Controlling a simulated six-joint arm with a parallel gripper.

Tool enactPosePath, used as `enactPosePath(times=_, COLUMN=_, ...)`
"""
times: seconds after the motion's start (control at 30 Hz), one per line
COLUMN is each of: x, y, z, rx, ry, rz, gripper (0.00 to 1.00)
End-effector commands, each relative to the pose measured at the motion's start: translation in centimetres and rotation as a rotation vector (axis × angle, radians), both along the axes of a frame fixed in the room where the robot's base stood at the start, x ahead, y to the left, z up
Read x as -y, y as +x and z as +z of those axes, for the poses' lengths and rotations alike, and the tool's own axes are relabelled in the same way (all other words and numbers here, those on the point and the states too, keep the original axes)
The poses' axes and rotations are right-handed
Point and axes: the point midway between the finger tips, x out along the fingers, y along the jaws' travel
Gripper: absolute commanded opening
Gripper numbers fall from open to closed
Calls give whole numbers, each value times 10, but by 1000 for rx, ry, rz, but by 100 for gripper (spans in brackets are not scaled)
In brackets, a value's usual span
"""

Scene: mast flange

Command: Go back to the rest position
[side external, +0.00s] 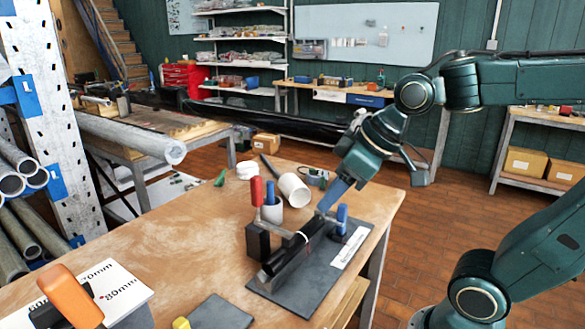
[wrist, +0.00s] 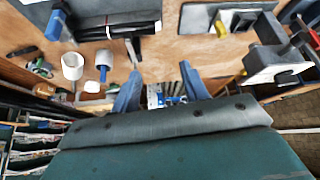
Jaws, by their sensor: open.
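My gripper (side external: 330,200) shows in the side view with its blue fingers pointing down beside the fixture on the workbench. In the wrist view my gripper (wrist: 162,90) has its two blue fingers wide apart, with nothing between them. A black part (side external: 290,253) with a thin white band lies in a black holder on a dark base plate (side external: 345,265). A blue-handled clamp (side external: 341,218) stands at its far end, close to my fingers; I cannot tell whether they touch. A red-handled clamp (side external: 256,192) stands at the left.
A white cup (side external: 271,212) with a blue-handled tool, a white tube (side external: 294,189) and a tape roll (side external: 317,177) stand behind the fixture. An orange-handled tool (side external: 76,298) and a printed white board (side external: 120,290) lie front left. The bench's left middle is clear.

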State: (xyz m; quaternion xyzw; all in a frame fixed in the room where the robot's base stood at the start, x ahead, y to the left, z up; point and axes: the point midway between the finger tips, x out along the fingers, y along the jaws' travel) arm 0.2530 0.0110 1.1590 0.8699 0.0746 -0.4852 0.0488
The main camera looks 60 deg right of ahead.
Motion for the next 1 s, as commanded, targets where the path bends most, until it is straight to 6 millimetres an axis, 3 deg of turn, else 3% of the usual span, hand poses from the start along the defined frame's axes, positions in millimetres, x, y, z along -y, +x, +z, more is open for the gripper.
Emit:
enactPosePath(times=0.2, x=6, y=-49, z=-7, rx=-37, ry=0, rz=-108, gripper=45)
enactPosePath(times=0.4, x=10, y=-71, z=-13, rx=-58, ry=5, rz=-169, gripper=45)
enactPosePath(times=1.0, x=11, y=-74, z=-15, rx=-62, ry=7, rz=-179, gripper=45)
